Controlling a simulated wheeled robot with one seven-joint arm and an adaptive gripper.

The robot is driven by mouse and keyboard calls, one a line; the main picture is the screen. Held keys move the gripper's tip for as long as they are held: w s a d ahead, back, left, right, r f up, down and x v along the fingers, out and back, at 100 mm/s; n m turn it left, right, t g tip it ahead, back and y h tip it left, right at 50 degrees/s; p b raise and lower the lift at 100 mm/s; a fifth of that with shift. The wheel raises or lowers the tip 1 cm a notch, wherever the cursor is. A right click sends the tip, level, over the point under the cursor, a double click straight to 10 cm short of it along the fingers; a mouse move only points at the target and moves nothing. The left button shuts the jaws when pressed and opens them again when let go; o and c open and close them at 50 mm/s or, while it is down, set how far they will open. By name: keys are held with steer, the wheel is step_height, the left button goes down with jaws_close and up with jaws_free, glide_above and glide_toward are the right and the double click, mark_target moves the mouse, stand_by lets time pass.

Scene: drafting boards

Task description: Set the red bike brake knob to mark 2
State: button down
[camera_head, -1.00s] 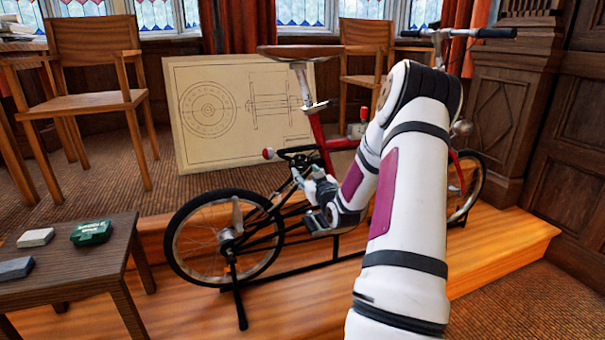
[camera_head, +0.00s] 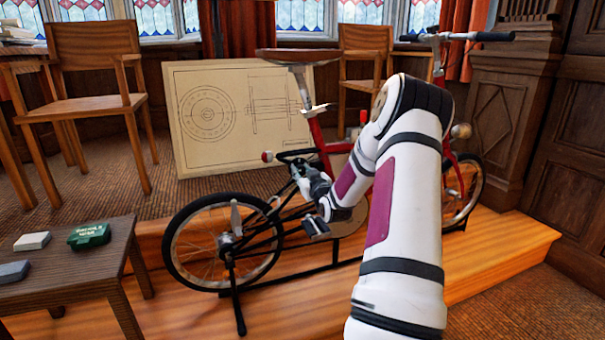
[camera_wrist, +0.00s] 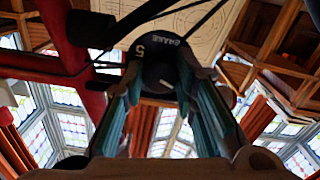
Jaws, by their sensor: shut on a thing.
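In the wrist view a dark round brake knob (camera_wrist: 157,78) sits between my fingers. Behind it a dark plate (camera_wrist: 150,47) carries the word BRAKE and a figure 5; other marks are hidden or too dark to read. My gripper (camera_head: 298,170) reaches the bike below the seat, and its two teal-sided fingers are closed on the knob. The knob is too small to make out in the head view, and its pointer cannot be made out.
The bike stands on a raised wooden platform (camera_head: 500,255). A drawing board (camera_head: 185,130) leans behind it. Wooden chairs stand behind. My arm covers part of the bike.

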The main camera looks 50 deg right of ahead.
steer(key=shift+m, duration=0.8)
steer(key=c, duration=1.3)
jaws_free()
steer(key=v, duration=1.2)
